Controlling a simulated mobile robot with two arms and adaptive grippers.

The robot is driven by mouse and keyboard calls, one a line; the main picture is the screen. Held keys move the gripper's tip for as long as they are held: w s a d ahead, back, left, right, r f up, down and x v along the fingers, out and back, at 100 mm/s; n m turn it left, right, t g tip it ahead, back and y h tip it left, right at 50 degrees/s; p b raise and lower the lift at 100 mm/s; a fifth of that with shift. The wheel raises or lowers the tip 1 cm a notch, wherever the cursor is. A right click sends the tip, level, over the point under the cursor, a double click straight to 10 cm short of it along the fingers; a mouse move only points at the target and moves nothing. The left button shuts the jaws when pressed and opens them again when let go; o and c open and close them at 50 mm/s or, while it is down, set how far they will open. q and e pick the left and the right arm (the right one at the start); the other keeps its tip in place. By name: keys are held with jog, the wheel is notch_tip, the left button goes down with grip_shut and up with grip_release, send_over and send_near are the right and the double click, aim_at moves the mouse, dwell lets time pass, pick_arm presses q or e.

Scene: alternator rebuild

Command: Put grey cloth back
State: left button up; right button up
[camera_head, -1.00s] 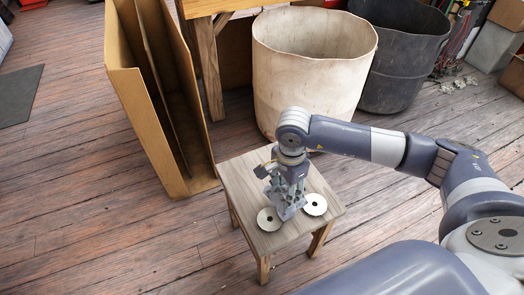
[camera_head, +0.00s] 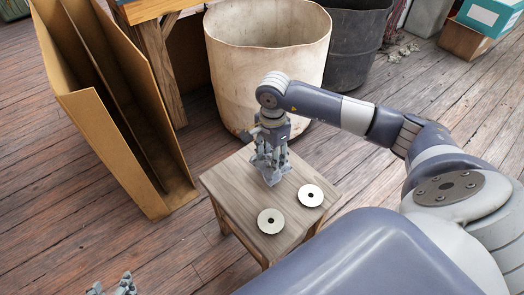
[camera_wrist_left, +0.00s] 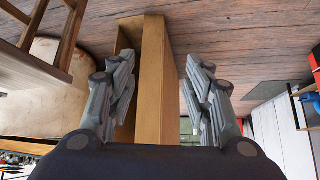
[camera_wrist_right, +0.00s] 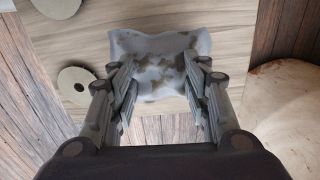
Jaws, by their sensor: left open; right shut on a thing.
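The grey cloth (camera_wrist_right: 155,45), a blotchy crumpled piece, shows between and beyond my right fingers in the right wrist view, over the wooden stool top. My right gripper (camera_head: 271,172) points down at the stool's back part and is shut on the cloth. In the head view the gripper largely hides the cloth, and I cannot tell whether it touches the stool. My left gripper (camera_head: 112,288) shows at the bottom left edge. In the left wrist view its fingers are wide apart and empty, with a tan cardboard divider box (camera_wrist_left: 152,80) beyond them.
Two pale discs with centre holes, one nearer (camera_head: 271,221) and one to the right (camera_head: 310,195), lie on the stool (camera_head: 226,186). A cream bin (camera_head: 268,62) and a dark bin (camera_head: 352,50) stand behind. The cardboard box (camera_head: 150,190) stands left, with open floor before it.

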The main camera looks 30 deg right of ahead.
jog(key=w, duration=0.4)
jog(key=shift+w+d+f+b, duration=0.25)
jog(key=shift+d+b, duration=0.1)
jog(key=shift+w+d, duration=0.15)
jog(key=shift+w, duration=0.55)
notch_tip(320, 180, down, 3)
jog(key=shift+w+f+b, duration=0.1)
jog(key=shift+f+b, duration=0.05)
jog(key=shift+b, duration=0.5)
pick_arm(q)
jog(key=w+d+r+t+h, duration=0.1)
jog(key=w+d+r+t, duration=0.2)
jog(key=w+r+t, duration=0.2)
notch_tip(320, 180, up, 3)
jog(key=w, duration=0.2)
jog(key=shift+w+r+t+h, duration=0.15)
jog(key=shift+w+t+h, duration=0.2)
jog(key=shift+t+h, duration=0.05)
pick_arm(e)
jog(key=shift+f, duration=0.1)
jog(key=shift+f, duration=0.1)
jog(key=o, duration=1)
jog(key=shift+c, duration=0.2)
pick_arm(q)
jog(key=shift+w+r, duration=0.15)
jog(key=shift+r, duration=0.2)
jog(key=shift+f, duration=0.1)
